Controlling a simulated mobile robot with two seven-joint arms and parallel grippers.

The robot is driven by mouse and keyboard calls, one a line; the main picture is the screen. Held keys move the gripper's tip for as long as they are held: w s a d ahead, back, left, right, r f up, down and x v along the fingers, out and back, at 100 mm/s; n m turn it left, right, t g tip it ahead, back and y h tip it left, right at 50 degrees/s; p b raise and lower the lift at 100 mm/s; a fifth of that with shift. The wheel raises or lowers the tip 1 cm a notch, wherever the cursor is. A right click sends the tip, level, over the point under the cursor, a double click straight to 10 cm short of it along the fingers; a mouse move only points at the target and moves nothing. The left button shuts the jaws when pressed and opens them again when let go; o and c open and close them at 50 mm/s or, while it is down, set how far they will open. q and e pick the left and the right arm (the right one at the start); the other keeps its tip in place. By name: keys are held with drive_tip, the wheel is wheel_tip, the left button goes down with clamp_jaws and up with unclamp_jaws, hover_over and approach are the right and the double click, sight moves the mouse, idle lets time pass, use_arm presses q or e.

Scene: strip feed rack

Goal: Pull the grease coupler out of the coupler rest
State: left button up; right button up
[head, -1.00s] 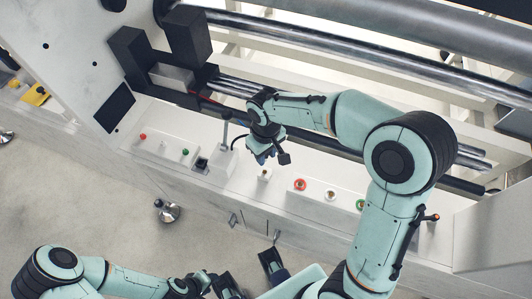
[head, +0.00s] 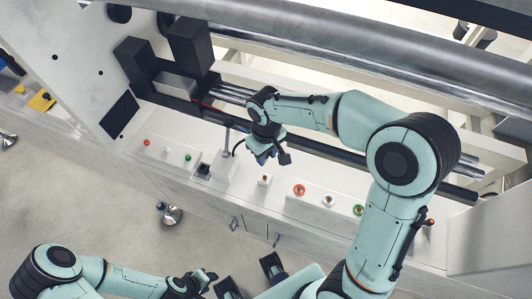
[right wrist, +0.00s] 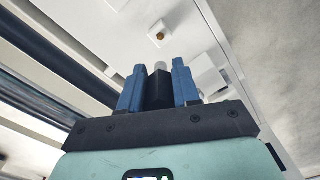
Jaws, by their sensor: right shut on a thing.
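My right gripper (head: 264,157) hangs over the white machine ledge in the head view, near a small white block with a brass fitting (head: 265,180). In the right wrist view its blue fingers (right wrist: 158,88) are shut on a dark cylinder with a pale tip, which looks like the grease coupler (right wrist: 158,94). The brass fitting (right wrist: 157,35) lies beyond the fingertips there, apart from the coupler. A white block (right wrist: 208,76) beside the fingers may be the coupler rest; I cannot tell for sure.
Red (head: 299,189) and green (head: 358,209) ringed fittings sit to the right. Long metal rollers (head: 350,65) run behind the arm. Floor in front is mostly clear.

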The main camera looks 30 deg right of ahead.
drive_tip(key=shift+r+p, duration=1.15)
drive_tip(key=shift+r, duration=0.35)
use_arm(q)
drive_tip(key=shift+w+r, duration=0.25)
drive_tip(key=shift+r, duration=0.35)
drive_tip(key=shift+w+r, duration=0.25)
drive_tip(key=shift+r, duration=0.35)
use_arm(e)
drive_tip(key=shift+f, duration=0.1)
